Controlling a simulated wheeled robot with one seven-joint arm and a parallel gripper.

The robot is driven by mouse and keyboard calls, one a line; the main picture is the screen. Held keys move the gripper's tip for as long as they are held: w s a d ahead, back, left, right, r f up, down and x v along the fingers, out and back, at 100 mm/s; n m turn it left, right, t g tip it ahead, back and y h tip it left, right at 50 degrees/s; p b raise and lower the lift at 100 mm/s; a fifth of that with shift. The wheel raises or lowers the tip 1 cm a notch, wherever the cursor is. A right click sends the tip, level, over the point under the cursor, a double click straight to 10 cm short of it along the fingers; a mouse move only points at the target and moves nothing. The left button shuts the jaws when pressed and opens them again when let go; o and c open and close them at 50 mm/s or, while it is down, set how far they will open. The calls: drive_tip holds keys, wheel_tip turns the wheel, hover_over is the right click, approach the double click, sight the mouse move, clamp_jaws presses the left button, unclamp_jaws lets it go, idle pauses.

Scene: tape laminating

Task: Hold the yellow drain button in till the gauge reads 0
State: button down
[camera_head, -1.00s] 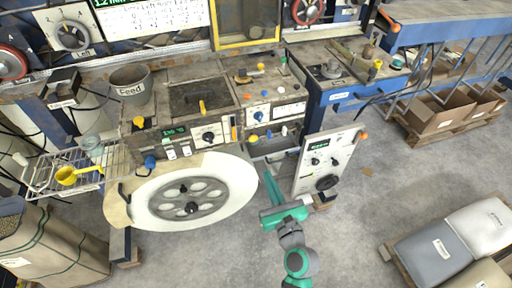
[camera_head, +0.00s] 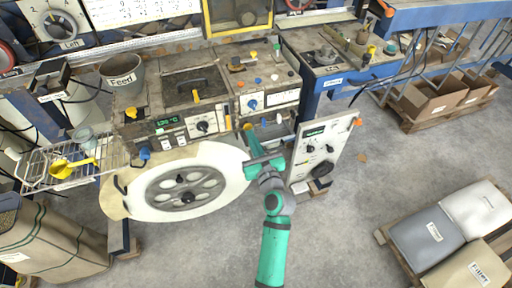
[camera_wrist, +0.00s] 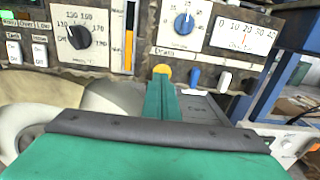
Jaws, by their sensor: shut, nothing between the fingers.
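The yellow drain button (camera_wrist: 161,69) is on the machine's front, under a label reading "Drain", in the wrist view. My gripper (camera_wrist: 162,84) is shut and empty, its green fingertips right at the lower edge of the button. I cannot tell whether they touch it or whether it is pushed in. In the head view my gripper (camera_head: 251,136) reaches up to the machine's front, just below the button (camera_head: 248,127). The white gauge (camera_wrist: 243,30), marked 0 to 40, is up and right of the button; its needle is too unclear to read. The gauge (camera_head: 283,98) is tiny in the head view.
A blue dial (camera_wrist: 184,24) is above the button. White and blue levers (camera_wrist: 224,80) are to its right. A large pale wheel (camera_head: 187,184) is left of my arm, and a white panel with knobs (camera_head: 321,150) stands close on its right. Open floor lies in front.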

sight(247, 127)
drive_tip(key=shift+w+a, duration=0.15)
drive_tip(key=shift+w, duration=0.4)
drive_tip(key=shift+w, duration=0.15)
drive_tip(key=shift+w+a, duration=0.25)
drive_tip(key=shift+w, duration=0.4)
drive_tip(key=shift+w+a+r, duration=0.1)
drive_tip(key=shift+a+r, duration=0.1)
drive_tip(key=shift+r, duration=0.1)
idle(2.2)
idle(0.3)
drive_tip(key=shift+s+d+f, duration=0.1)
drive_tip(key=shift+s+d, duration=0.05)
drive_tip(key=shift+s, duration=0.15)
drive_tip(key=v, duration=1.3)
drive_tip(key=shift+s+d+f, duration=0.2)
drive_tip(key=shift+s+f, duration=0.05)
drive_tip(key=shift+s, duration=0.05)
